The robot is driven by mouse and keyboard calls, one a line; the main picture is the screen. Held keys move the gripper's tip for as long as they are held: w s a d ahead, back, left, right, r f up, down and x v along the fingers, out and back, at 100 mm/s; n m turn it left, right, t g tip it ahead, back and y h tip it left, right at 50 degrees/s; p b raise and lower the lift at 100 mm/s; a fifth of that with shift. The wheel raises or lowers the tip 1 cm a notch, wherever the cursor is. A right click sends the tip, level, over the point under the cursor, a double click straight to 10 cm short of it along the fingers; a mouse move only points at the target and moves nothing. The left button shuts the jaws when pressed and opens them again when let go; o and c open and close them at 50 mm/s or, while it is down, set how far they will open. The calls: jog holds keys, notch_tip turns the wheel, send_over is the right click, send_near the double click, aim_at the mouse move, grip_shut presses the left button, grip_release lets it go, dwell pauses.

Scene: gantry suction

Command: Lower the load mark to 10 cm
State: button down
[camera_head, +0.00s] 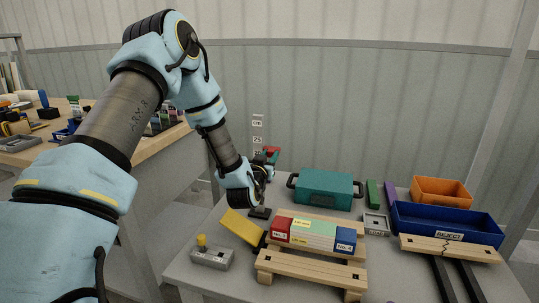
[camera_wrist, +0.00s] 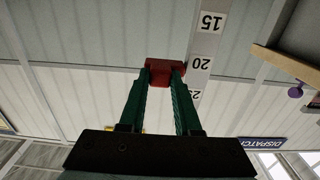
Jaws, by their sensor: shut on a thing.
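A small red block (camera_wrist: 165,73) sits between the green fingertips of my gripper (camera_wrist: 165,78) in the wrist view, and the gripper is shut on it. A pale vertical scale (camera_wrist: 206,45) with printed numbers 15, 20 and 25 runs just right of the block. The block lies about level with the 20 label; whether it touches the scale I cannot tell. In the head view the red block (camera_head: 271,150) shows beyond my wrist, beside the numbered scale (camera_head: 257,124) at the back wall. My gripper's fingers are mostly hidden there by the wrist.
A teal case (camera_head: 326,188) stands right of my wrist. A wooden stand (camera_head: 314,284) with coloured blocks, a yellow piece (camera_head: 242,228) and a grey button box (camera_head: 212,257) are in front. A blue REJECT tray (camera_head: 447,222) and an orange bin (camera_head: 440,190) stand at right.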

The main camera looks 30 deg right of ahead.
notch_tip(320, 180, down, 12)
jog(key=b, duration=0.7)
jog(key=shift+r+b, duration=0.25)
jog(key=shift+b, duration=0.1)
jog(key=c, duration=0.6)
grip_release()
jog(key=v, duration=1)
jog(key=shift+s+a, duration=0.3)
